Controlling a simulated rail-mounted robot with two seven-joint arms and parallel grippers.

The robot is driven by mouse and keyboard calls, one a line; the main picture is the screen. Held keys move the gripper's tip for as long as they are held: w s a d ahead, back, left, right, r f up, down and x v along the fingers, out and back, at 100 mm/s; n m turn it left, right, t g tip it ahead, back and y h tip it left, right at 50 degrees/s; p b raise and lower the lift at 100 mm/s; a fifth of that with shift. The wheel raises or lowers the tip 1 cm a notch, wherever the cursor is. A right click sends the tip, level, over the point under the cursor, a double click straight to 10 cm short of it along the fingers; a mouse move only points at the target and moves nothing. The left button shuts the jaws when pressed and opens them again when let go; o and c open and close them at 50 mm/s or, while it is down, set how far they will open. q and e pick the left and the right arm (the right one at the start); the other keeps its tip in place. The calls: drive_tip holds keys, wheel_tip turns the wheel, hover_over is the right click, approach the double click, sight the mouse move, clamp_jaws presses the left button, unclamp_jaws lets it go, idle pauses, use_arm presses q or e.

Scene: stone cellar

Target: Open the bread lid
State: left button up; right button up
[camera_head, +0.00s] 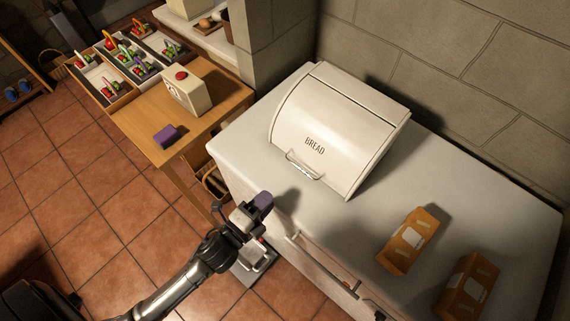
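The white bread box (338,125) stands on the pale counter. Its curved front lid (318,133), lettered "BREAD", is down and looks closed. A metal bar handle (303,167) sits at the lid's lower front edge. My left gripper (254,207) is at the counter's front edge, in front of and to the left of the handle, apart from it. My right gripper is not in view.
Two orange cartons (413,240) (468,287) stand on the right of the counter (345,222). A drawer handle (322,265) juts from its front. A wooden table (148,113) at left holds a purple block (166,136), a red-button box (187,92) and divided trays (128,62).

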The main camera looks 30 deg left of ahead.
sight(300, 168)
use_arm(q)
drive_tip(key=shift+m+h, duration=0.3)
drive_tip(key=shift+m, duration=0.2)
drive_tip(key=x, duration=0.6)
drive_tip(key=b+x, duration=0.1)
drive_tip(key=x, duration=0.6)
drive_tip(key=shift+w+d+r, duration=0.2)
drive_tip(key=shift+w+d, duration=0.05)
clamp_jaws()
